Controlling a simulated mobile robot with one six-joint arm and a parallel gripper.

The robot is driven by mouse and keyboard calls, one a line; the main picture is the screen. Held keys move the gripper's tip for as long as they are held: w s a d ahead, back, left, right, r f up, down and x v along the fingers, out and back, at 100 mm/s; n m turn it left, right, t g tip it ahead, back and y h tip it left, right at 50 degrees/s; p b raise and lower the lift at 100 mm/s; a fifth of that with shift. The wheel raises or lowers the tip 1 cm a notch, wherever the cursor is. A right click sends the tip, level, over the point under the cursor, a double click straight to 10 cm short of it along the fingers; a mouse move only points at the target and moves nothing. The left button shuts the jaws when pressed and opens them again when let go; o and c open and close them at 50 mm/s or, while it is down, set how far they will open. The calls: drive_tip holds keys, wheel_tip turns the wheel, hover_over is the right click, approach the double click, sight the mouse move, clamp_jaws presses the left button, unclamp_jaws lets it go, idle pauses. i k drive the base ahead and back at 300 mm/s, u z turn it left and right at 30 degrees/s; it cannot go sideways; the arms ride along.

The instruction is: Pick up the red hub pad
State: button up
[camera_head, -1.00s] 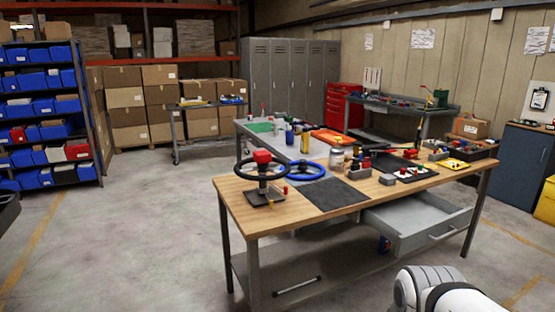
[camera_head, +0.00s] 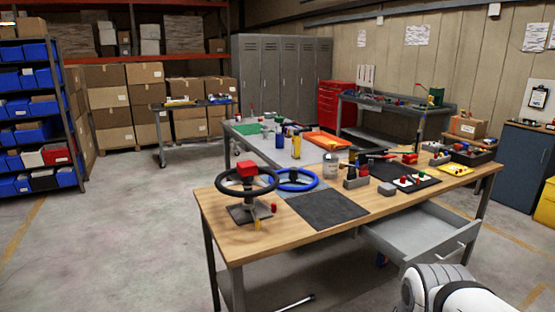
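The red hub pad (camera_head: 247,168) is a small red block at the centre of a black steering wheel (camera_head: 268,185). That wheel is mounted level on a short grey stand (camera_head: 241,213) near the left end of the wooden workbench (camera_head: 290,236). A blue steering wheel (camera_head: 298,180) lies behind and to the right of it. A white part of my own arm shows at the bottom right. My gripper is not in view.
A dark mat (camera_head: 326,209) lies right of the stand. A small red piece and a yellow piece stand by the stand's base. The grey drawer (camera_head: 420,233) hangs open at the bench front. Floor left of the bench is clear.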

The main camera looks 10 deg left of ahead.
sight(245, 168)
drive_tip(key=u, duration=0.25)
drive_tip(key=i, duration=2)
drive_tip(key=u, duration=0.7)
drive_tip(key=k, duration=0.7)
drive_tip(key=u, duration=0.2)
drive_tip(key=i, duration=0.75)
drive_tip(key=z, duration=0.05)
